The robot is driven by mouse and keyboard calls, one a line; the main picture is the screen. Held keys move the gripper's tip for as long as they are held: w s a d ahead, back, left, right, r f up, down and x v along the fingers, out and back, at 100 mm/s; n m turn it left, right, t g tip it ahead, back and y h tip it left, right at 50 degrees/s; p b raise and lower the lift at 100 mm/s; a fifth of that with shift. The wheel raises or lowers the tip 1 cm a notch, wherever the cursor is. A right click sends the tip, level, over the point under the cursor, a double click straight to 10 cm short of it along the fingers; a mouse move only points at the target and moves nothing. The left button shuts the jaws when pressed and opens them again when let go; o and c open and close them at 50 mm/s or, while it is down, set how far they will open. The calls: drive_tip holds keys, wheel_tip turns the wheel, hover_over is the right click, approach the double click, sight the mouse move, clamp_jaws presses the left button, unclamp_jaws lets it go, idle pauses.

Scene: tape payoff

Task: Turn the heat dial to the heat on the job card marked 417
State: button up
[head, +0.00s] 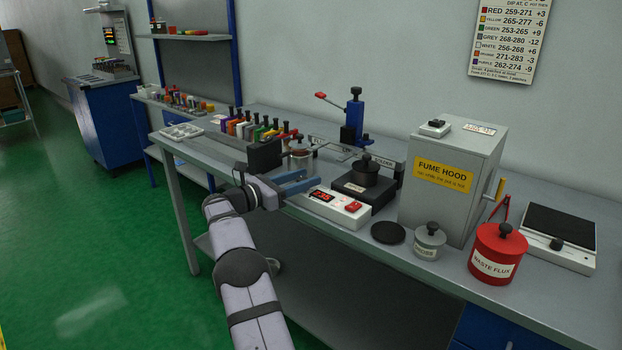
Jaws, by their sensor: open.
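A white control box (340,208) stands at the bench's front edge with a lit red display (322,195) and a red switch (354,206). The display digits are too small to read surely. I cannot make out the heat dial. No card marked 417 can be read in this view. My gripper (309,180) has blue jaws; it is open and empty, just left of and above the control box. Behind the box sits the black solder pot unit (371,198) with a dark lid. A wall chart (509,40) lists colours with dip temperature ranges and offsets.
The grey fume hood (450,190) stands right of the pot. A grey canister (430,240), red waste flux can (497,250) and black disc (388,232) lie along the front.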

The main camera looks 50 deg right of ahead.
drive_tip(key=shift+v, duration=2)
drive_tip(key=shift+w+a+r+b, duration=0.1)
drive_tip(key=shift+w+r+b, duration=0.2)
drive_tip(key=w+a+r+n+t+h+b, duration=0.2)
drive_tip(key=w+r+n+t+b, duration=0.1)
drive_tip(key=w+r+n+t, duration=0.15)
drive_tip(key=s+t+b, duration=0.1)
drive_tip(key=b, duration=0.2)
drive_tip(key=s+d+f+n+t+y+b, duration=0.1)
drive_tip(key=s+t+b, duration=0.1)
drive_tip(key=b, duration=0.2)
drive_tip(key=s+d+f+t+b, duration=0.1)
drive_tip(key=b, duration=0.2)
drive_tip(key=shift+s, duration=0.2)
drive_tip(key=s+a+f+n+t+y+b, duration=0.3)
drive_tip(key=s+a+t+b, duration=0.2)
drive_tip(key=b, duration=0.5)
drive_tip(key=shift+s+f+n, duration=0.25)
drive_tip(key=shift+s+n, duration=0.1)
drive_tip(key=shift+s, duration=0.65)
drive_tip(key=shift+d, duration=0.1)
